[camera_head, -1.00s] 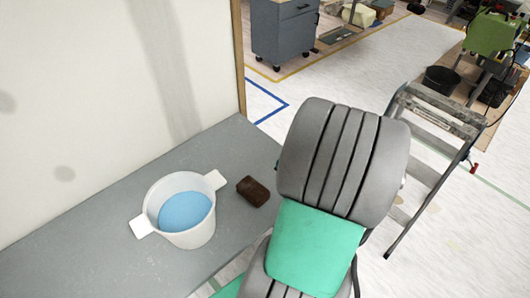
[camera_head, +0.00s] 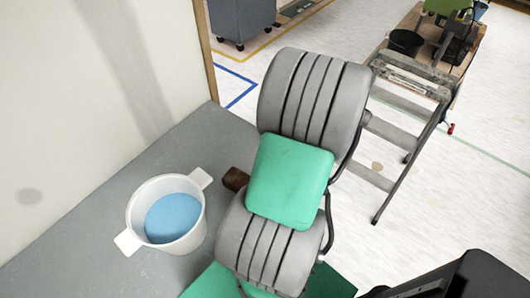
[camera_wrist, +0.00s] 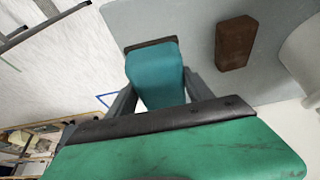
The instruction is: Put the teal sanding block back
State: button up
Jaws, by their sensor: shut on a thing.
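The teal sanding block (camera_wrist: 155,76) is between the fingers of my gripper (camera_wrist: 158,82) in the wrist view. It is a teal body with a dark strip along its far edge. My gripper is shut on it. The block shows against the grey table (camera_wrist: 190,25), but I cannot tell its height above it. In the head view my own arm hides the gripper and the block. No marked resting place for the block can be made out.
A white two-handled bucket (camera_head: 139,208) with blue contents stands on the grey table (camera_head: 95,205). A brown block (camera_head: 235,179) lies beside it, partly behind my arm; the wrist view shows it whole (camera_wrist: 236,42). A pale wall rises at left. A stepladder (camera_head: 425,130) stands on the floor at right.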

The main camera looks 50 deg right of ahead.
jog(key=w+f+b, duration=0.1)
jog(key=f, duration=0.1)
jog(key=w+a+f+b, duration=0.1)
jog(key=w+f, duration=0.1)
jog(key=w+f+b, duration=0.1)
jog(key=w+f, duration=0.1)
jog(key=shift+a, duration=0.4)
jog(key=b+x, duration=0.2)
jog(key=shift+a+f, duration=0.1)
jog(key=shift+f, duration=0.35)
jog(key=shift+f+b, duration=0.65)
jog(key=shift+b, duration=0.05)
jog(key=o, duration=1.4)
jog(key=shift+r, duration=0.1)
